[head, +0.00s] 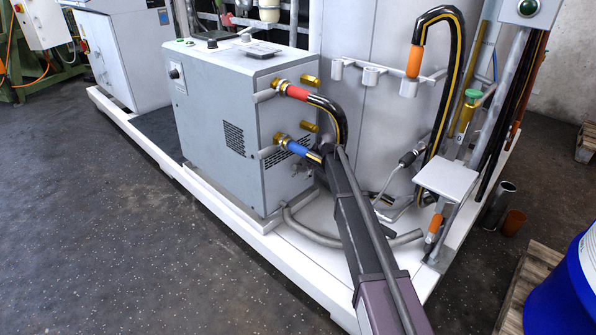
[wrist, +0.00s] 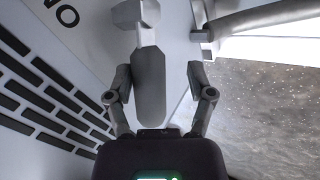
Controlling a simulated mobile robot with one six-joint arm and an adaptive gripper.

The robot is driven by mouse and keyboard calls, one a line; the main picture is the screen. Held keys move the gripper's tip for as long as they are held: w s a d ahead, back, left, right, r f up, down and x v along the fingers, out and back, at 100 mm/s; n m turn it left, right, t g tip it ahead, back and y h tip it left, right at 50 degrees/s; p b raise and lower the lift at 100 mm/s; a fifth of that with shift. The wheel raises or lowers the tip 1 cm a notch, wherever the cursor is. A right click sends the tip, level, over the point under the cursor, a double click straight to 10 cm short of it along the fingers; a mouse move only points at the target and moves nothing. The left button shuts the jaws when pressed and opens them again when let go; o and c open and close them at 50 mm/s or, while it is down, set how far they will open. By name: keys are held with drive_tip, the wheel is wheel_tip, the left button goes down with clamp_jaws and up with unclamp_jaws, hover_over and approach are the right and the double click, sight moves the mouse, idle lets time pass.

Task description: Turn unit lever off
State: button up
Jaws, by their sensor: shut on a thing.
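The unit is a grey metal cabinet (head: 225,120) with a red-marked hose and a blue-marked hose on its right side. In the wrist view, a grey lever (wrist: 150,85) with a rounded handle stands out from the unit's panel (wrist: 90,60). In the head view my arm reaches to the unit's lower right side, and the lever and fingertips cannot be made out there.
The red-marked hose (head: 298,93) and blue-marked hose (head: 300,150) curve close to my arm. A grey pipe (head: 310,232) lies along the white platform below. A small plate on a stand (head: 447,178) and a blue drum (head: 570,295) are at right. The dark floor (head: 120,240) at left is clear.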

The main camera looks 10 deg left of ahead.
drive_tip(key=shift+o, duration=1.1)
drive_tip(key=s+d+m+h, duration=0.1)
drive_tip(key=s+d, duration=0.2)
drive_tip(key=d, duration=0.2)
drive_tip(key=shift+s+d+f+p, duration=0.2)
drive_tip(key=shift+s+f+p, duration=0.05)
drive_tip(key=shift+s+p, duration=0.1)
drive_tip(key=s+d+m, duration=0.1)
drive_tip(key=d, duration=0.1)
drive_tip(key=s+d+r+m+p, duration=0.1)
drive_tip(key=s+d, duration=0.1)
drive_tip(key=s+d+r+m, duration=0.1)
drive_tip(key=s+d, duration=0.1)
drive_tip(key=shift+r+m, duration=0.2)
drive_tip(key=shift+m, duration=0.1)
clamp_jaws()
drive_tip(key=s+d+r+m+g+h+p, duration=0.1)
drive_tip(key=s+d+m+p, duration=0.3)
drive_tip(key=s+d+m, duration=0.6)
drive_tip(key=s+d+r+m+g+h+p, duration=0.2)
drive_tip(key=s+d+r+m+h+p, duration=0.2)
drive_tip(key=s+d+m, duration=0.7)
drive_tip(key=s+d, duration=0.3)
drive_tip(key=s, duration=0.5)
drive_tip(key=shift+s+d+r, duration=0.25)
drive_tip(key=shift+d+r, duration=0.05)
drive_tip(key=shift+s, duration=0.15)
